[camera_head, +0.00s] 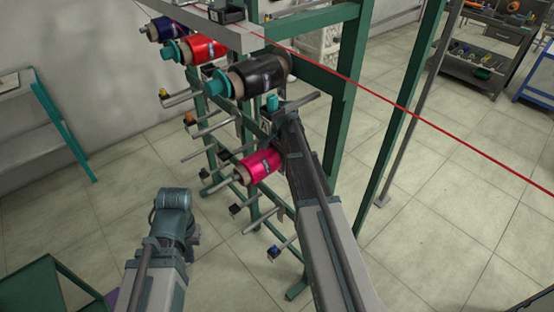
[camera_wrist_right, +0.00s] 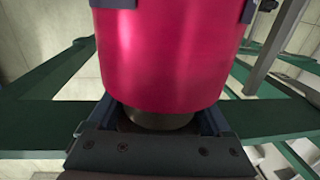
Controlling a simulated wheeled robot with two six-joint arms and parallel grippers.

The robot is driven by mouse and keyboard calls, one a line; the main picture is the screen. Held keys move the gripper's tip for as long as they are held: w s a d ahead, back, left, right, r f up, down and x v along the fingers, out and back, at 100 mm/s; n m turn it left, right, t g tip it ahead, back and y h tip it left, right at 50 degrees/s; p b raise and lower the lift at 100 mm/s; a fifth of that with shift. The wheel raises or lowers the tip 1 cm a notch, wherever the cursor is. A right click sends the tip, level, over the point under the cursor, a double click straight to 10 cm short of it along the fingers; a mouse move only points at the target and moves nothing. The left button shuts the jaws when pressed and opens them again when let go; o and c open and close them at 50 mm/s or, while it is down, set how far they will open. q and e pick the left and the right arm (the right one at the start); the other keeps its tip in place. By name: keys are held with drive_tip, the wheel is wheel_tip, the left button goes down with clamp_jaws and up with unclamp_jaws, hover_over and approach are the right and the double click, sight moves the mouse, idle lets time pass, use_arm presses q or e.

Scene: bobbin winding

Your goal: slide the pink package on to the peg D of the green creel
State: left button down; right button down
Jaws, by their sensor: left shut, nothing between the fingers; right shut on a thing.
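The pink package (camera_head: 262,166) is a bright pink cylinder on a pale tube. It is beside the lower pegs of the green creel (camera_head: 343,110). My right gripper (camera_head: 280,150) is shut on it, and the package (camera_wrist_right: 165,55) fills the upper middle of the right wrist view. A pale peg (camera_head: 217,186) lines up with the package's near end; I cannot tell whether it passes through the tube. My left gripper (camera_head: 172,197) is shut and empty, well left of the package.
Blue (camera_head: 162,28), red (camera_head: 205,48) and black (camera_head: 262,74) packages sit on the creel's upper pegs. Several bare pegs stick out below. A red thread (camera_head: 400,105) runs across to the right. A teal-legged table (camera_head: 30,85) stands left. Floor between is clear.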

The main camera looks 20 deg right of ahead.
drive_tip(key=shift+f+b, duration=0.4)
drive_tip(key=shift+s, duration=0.15)
idle(0.4)
unclamp_jaws()
drive_tip(key=shift+a, duration=0.1)
drive_tip(key=shift+r, duration=0.1)
drive_tip(key=shift+r+p, duration=0.5)
drive_tip(key=shift+p, duration=0.15)
drive_tip(key=r+p, duration=0.6)
drive_tip(key=r, duration=0.1)
drive_tip(key=shift+s+d+p, duration=0.3)
drive_tip(key=shift+s+p, duration=0.05)
drive_tip(key=shift+p, duration=0.05)
drive_tip(key=shift+w+f, duration=0.1)
drive_tip(key=shift+f, duration=0.05)
drive_tip(key=shift+w+d, duration=0.1)
